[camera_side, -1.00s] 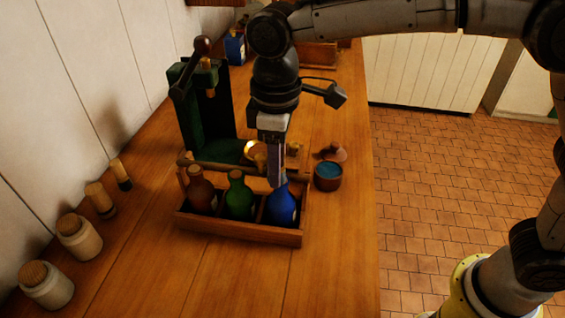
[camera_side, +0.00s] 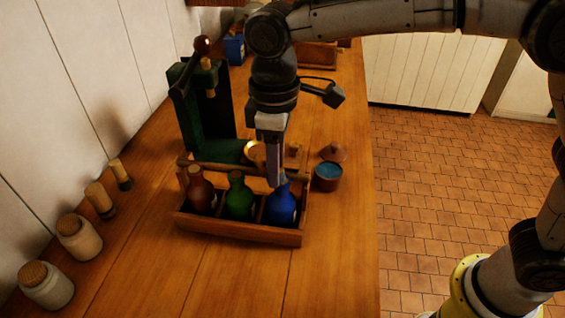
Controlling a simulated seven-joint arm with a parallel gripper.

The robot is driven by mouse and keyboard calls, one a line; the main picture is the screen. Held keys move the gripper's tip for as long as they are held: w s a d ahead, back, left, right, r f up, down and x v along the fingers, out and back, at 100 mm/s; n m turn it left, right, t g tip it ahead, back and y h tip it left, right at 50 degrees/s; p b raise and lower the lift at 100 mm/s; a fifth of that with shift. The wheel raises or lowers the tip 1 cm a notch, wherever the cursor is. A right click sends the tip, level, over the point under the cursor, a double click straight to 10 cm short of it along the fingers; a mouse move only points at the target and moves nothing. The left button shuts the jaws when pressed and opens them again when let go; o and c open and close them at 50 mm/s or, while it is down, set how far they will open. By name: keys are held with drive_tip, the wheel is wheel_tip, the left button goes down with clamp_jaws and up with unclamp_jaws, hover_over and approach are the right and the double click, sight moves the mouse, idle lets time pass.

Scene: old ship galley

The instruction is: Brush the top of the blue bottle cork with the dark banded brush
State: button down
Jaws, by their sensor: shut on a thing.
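The blue bottle (camera_side: 283,209) stands upright in the right compartment of a wooden caddy (camera_side: 240,232). Its cork is hidden behind my gripper. My gripper (camera_side: 275,181) points down at the top of the blue bottle and is shut. What it holds is mostly hidden between the fingers; I take it to be the dark banded brush, but its bands and bristles cannot be made out. From this view I cannot tell whether it touches the cork.
A green bottle (camera_side: 239,199) and a brown bottle (camera_side: 200,194) share the caddy. A pot of blue stuff (camera_side: 327,178) stands close to its right. A green press (camera_side: 190,115) is behind. Jars (camera_side: 47,287) line the wall. The front counter is clear.

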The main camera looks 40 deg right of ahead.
drive_tip(key=shift+a+r, duration=0.1)
drive_tip(key=shift+r, duration=3.95)
drive_tip(key=shift+w+f, duration=0.1)
drive_tip(key=shift+f, duration=0.15)
